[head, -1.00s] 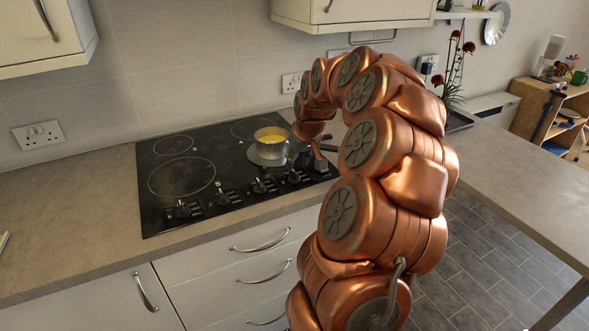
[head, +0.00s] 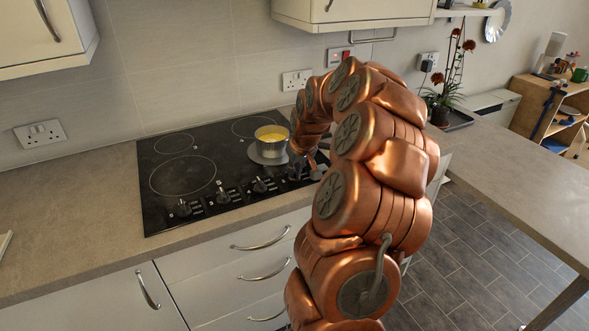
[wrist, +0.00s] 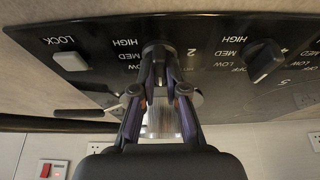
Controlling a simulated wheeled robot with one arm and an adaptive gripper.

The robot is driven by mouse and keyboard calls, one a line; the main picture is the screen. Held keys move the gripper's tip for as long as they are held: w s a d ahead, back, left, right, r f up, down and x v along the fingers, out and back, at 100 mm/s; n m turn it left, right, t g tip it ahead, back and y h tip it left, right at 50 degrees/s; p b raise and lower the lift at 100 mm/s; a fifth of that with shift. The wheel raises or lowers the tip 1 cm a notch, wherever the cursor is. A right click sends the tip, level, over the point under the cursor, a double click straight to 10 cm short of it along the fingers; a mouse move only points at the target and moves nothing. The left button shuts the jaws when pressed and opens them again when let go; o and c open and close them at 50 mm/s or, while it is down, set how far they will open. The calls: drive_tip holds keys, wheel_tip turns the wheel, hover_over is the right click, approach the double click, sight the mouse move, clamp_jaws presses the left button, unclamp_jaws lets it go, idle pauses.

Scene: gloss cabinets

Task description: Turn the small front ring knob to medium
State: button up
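The black hob (head: 215,165) has a row of dark knobs on its front strip. In the wrist view, the front strip (wrist: 215,25) carries HIGH, MED and LOW marks. My gripper (wrist: 160,75) reaches to the knob marked 2 (wrist: 158,48). Its two fingers are drawn close together on either side of that knob and look shut on it. The fingers hide much of the knob, so its pointer setting cannot be read. In the head view, my gripper (head: 315,168) is at the right end of the knob row, partly behind my arm.
A neighbouring knob (wrist: 265,60) and a white LOCK button (wrist: 70,61) flank the gripper. A metal pot (head: 272,142) with yellow contents stands on the hob just behind. A red-lit wall switch (wrist: 45,170) and sockets are on the wall. The worktop left is clear.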

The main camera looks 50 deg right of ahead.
drive_tip(key=shift+f+m+b, duration=0.15)
drive_tip(key=shift+m+b, duration=0.15)
drive_tip(key=shift+b, duration=0.3)
clamp_jaws()
drive_tip(key=m+h+b, duration=0.1)
drive_tip(key=b, duration=0.2)
drive_tip(key=shift+f+m, duration=0.2)
drive_tip(key=shift+m, duration=0.2)
drive_tip(key=m+g+h+b, duration=0.1)
drive_tip(key=m+b, duration=0.3)
drive_tip(key=b, duration=0.1)
drive_tip(key=shift+w+a+b, duration=0.1)
drive_tip(key=shift+w+b, duration=0.05)
drive_tip(key=shift+b, duration=0.25)
drive_tip(key=m+g+b, duration=0.1)
drive_tip(key=m, duration=0.1)
drive_tip(key=m+g+h+b, duration=0.1)
drive_tip(key=m+b, duration=0.1)
drive_tip(key=shift+w+r+m, duration=0.1)
drive_tip(key=shift+r+m, duration=0.05)
drive_tip(key=shift+m, duration=0.25)
drive_tip(key=shift+w+a+r+m+g+b, duration=0.1)
drive_tip(key=shift+m+g+b, duration=0.5)
drive_tip(key=shift+m, duration=0.55)
drive_tip(key=shift+r+m+g+b, duration=0.1)
drive_tip(key=shift+m+g+b, duration=0.2)
drive_tip(key=shift+m+b, duration=0.65)
drive_tip(key=shift+m, duration=0.3)
drive_tip(key=o, duration=0.6)
unclamp_jaws()
